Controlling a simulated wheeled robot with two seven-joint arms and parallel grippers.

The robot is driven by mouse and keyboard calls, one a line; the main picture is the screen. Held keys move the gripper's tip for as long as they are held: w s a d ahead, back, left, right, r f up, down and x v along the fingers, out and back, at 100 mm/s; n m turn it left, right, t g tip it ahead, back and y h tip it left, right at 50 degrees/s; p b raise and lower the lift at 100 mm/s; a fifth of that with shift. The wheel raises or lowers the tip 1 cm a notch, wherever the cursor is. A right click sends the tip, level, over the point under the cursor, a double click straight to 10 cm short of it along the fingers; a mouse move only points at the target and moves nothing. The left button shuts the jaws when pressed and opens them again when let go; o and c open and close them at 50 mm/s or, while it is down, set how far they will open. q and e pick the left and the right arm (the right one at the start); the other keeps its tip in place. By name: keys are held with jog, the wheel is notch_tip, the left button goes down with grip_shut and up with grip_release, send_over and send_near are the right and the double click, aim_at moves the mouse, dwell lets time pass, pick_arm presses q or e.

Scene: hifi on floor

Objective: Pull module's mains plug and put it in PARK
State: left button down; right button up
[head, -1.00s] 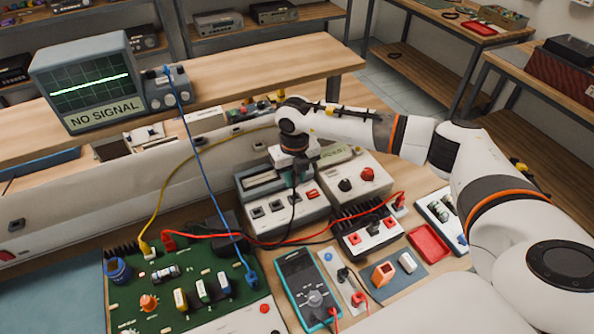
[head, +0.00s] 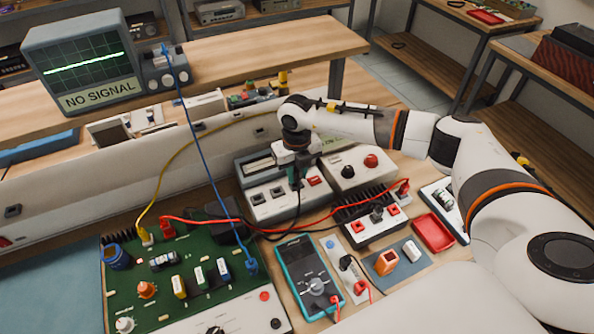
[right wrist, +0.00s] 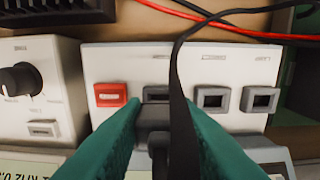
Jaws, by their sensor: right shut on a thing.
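My right gripper (head: 296,178) is shut on a black plug, which shows between the green fingers in the right wrist view (right wrist: 155,118). A dark cable (right wrist: 178,75) runs from it across the view. The plug is at the socket beside the red switch (right wrist: 110,94) on a pale socket unit (head: 262,208). It covers part of that socket, and I cannot tell whether it is seated. Two other sockets (right wrist: 212,98) and (right wrist: 260,98) are empty. The labels are too small to read, so PARK cannot be picked out. My left gripper is not in view.
A pale box with knobs (head: 352,168) stands right beside the socket unit. A black-finned module (head: 362,205), multimeter (head: 308,275), red tray (head: 432,233) and green circuit board (head: 190,255) crowd the front. Red, yellow and blue leads cross the bench near the gripper.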

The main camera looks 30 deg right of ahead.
jog(key=shift+f+b, duration=0.85)
jog(key=shift+f, duration=0.1)
dwell(1.3)
dwell(0.4)
jog(key=o, duration=1)
notch_tip(320, 180, up, 11)
jog(key=shift+r+b, duration=0.15)
jog(key=shift+b, duration=0.9)
jog(key=shift+r+p, duration=1.55)
jog(key=shift+r, duration=1.35)
